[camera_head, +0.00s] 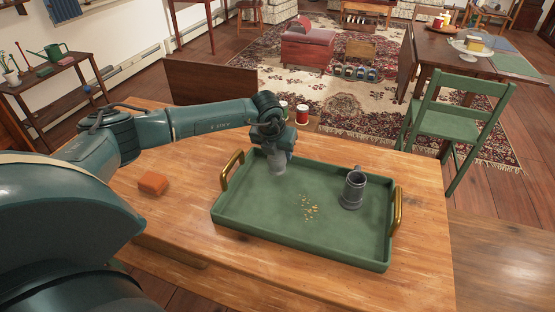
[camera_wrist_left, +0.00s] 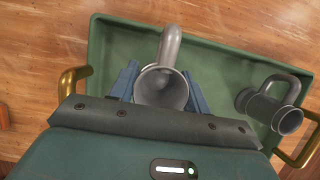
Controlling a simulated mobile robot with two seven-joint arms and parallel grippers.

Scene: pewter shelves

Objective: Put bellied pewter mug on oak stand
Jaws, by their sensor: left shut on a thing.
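A grey pewter mug (camera_wrist_left: 162,92) sits between the two blue fingers of my left gripper (camera_wrist_left: 160,84), which is shut on it. Its handle points to the far side. In the head view this mug (camera_head: 278,166) is at the back left of the green tray (camera_head: 300,238), partly hidden by the left gripper (camera_head: 276,153). A second pewter mug (camera_head: 353,188) stands upright on the tray's right side; it also shows in the left wrist view (camera_wrist_left: 268,105). I cannot tell for sure which mug is bellied. I cannot make out an oak stand. My right gripper is not in view.
The tray has brass handles (camera_head: 232,170) and a gold pattern on its floor; it lies on a wooden table (camera_head: 190,215). An orange block (camera_head: 153,183) lies left of it. Red-and-white cans (camera_head: 302,114) show behind the tray. A green chair (camera_head: 458,125) stands at the right.

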